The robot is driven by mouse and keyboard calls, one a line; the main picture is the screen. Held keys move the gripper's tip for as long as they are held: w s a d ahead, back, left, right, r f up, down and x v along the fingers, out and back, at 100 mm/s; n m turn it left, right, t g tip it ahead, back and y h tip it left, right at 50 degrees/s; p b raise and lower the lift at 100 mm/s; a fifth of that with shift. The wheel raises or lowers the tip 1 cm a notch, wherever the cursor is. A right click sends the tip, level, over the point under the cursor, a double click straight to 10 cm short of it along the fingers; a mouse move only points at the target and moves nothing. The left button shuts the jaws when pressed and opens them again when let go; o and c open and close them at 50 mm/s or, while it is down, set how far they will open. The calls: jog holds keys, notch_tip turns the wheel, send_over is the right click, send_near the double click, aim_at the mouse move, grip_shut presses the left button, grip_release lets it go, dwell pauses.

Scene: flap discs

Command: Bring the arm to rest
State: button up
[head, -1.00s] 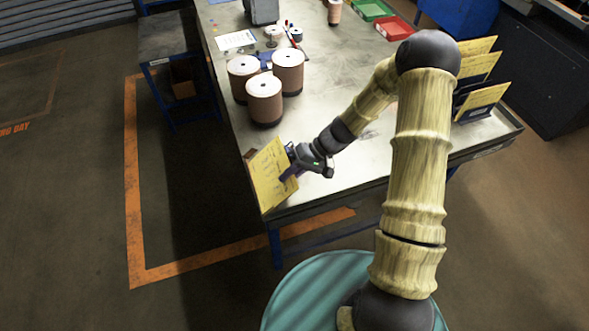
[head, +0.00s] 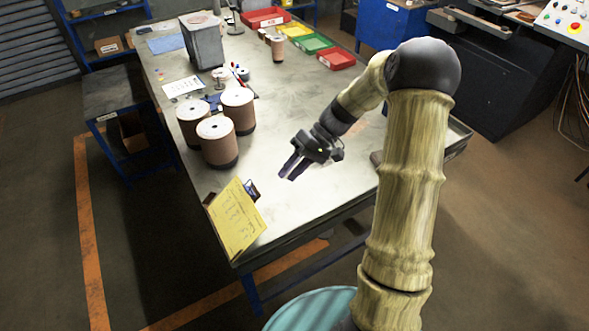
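My gripper (head: 288,172) hangs above the tabletop, right of the yellow card and apart from it. Its two dark fingers point down and left with a narrow gap between them, and nothing shows between them. The arm bends up and over from the lower right, with its elbow at the upper right. The yellow card (head: 237,222) stands tilted at the near left corner of the table, with a small blue piece behind its upper edge. What bears the card is mostly hidden.
Three brown flap-disc stacks (head: 217,142) stand on the table (head: 300,205) left of my gripper. A grey bin (head: 203,42) stands farther back, near red and green trays (head: 311,43). The tabletop around my gripper is clear. My arm covers part of the table's right side.

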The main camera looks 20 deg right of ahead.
jog(key=shift+w+d+r, duration=0.1)
jog(key=shift+d+r, duration=0.25)
jog(key=shift+d, duration=0.05)
jog(key=shift+d, duration=0.1)
jog(key=s+r+m+t+h, duration=0.2)
jog(key=s+t+h, duration=0.3)
jog(key=s+h, duration=0.4)
jog(key=s+m, duration=0.1)
jog(key=s, duration=0.5)
jog(key=shift+d, duration=0.25)
jog(key=shift+w+r, duration=0.1)
jog(key=shift+w, duration=0.05)
jog(key=shift+s+a, duration=0.1)
jog(key=shift+s, duration=0.1)
